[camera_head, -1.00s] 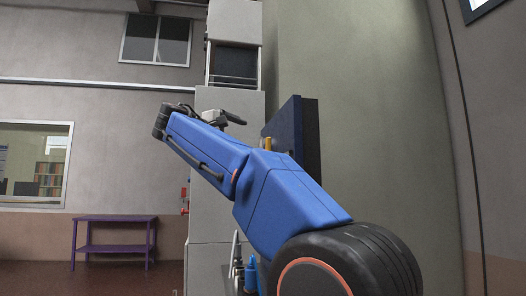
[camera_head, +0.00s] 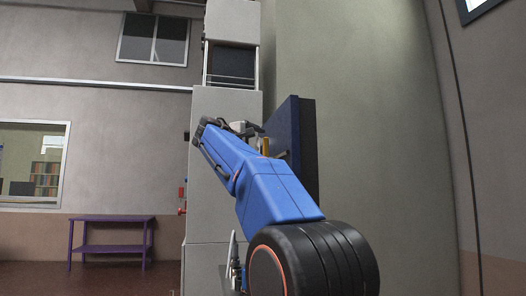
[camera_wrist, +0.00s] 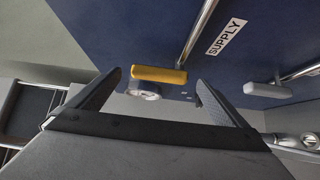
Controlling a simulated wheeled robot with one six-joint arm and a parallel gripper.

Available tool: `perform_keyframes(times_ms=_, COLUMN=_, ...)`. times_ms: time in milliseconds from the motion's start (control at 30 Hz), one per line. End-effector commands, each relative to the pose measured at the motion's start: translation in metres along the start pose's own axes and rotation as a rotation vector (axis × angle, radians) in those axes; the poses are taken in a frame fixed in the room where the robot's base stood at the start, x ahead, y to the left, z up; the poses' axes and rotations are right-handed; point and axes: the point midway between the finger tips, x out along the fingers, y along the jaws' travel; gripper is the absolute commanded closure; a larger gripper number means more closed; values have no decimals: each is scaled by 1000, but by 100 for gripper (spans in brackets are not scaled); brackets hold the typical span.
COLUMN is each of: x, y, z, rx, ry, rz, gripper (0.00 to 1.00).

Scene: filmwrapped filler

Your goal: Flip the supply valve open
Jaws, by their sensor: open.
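The blue valve panel (camera_wrist: 130,30) fills the upper part of the wrist view. A yellow lever handle (camera_wrist: 158,75) lies between and just beyond the fingertips of my open gripper (camera_wrist: 157,82); I cannot tell whether either finger touches it. A metal pipe (camera_wrist: 198,30) runs up from near the handle, beside a white "SUPPLY" label (camera_wrist: 225,35). A round gauge-like part (camera_wrist: 143,93) shows just below the handle. In the head view the panel (camera_head: 286,125) is seen nearly edge-on, with the yellow handle (camera_head: 265,147) in front of it, partly hidden by my arm.
A grey-white handle (camera_wrist: 267,90) on another pipe sits at the right of the wrist view. A tall grey cabinet (camera_head: 213,215) stands left of the panel in the head view. A purple table (camera_head: 112,219) stands far left, with open floor around it.

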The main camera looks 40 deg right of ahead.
Motion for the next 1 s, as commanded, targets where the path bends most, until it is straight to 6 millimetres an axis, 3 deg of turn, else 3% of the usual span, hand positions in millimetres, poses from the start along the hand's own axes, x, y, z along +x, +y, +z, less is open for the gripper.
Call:
perform_keyframes(times_ms=233, x=25, y=0, z=0, rx=1, ry=0, rz=0, gripper=2)
perform_keyframes(times_ms=633, x=31, y=0, z=0, rx=0, ry=1, rz=0, gripper=2)
perform_keyframes(times_ms=900, x=31, y=0, z=0, rx=0, ry=0, rz=0, gripper=61)
perform_keyframes(times_ms=1000, x=31, y=0, z=0, rx=1, ry=0, rz=1, gripper=61)
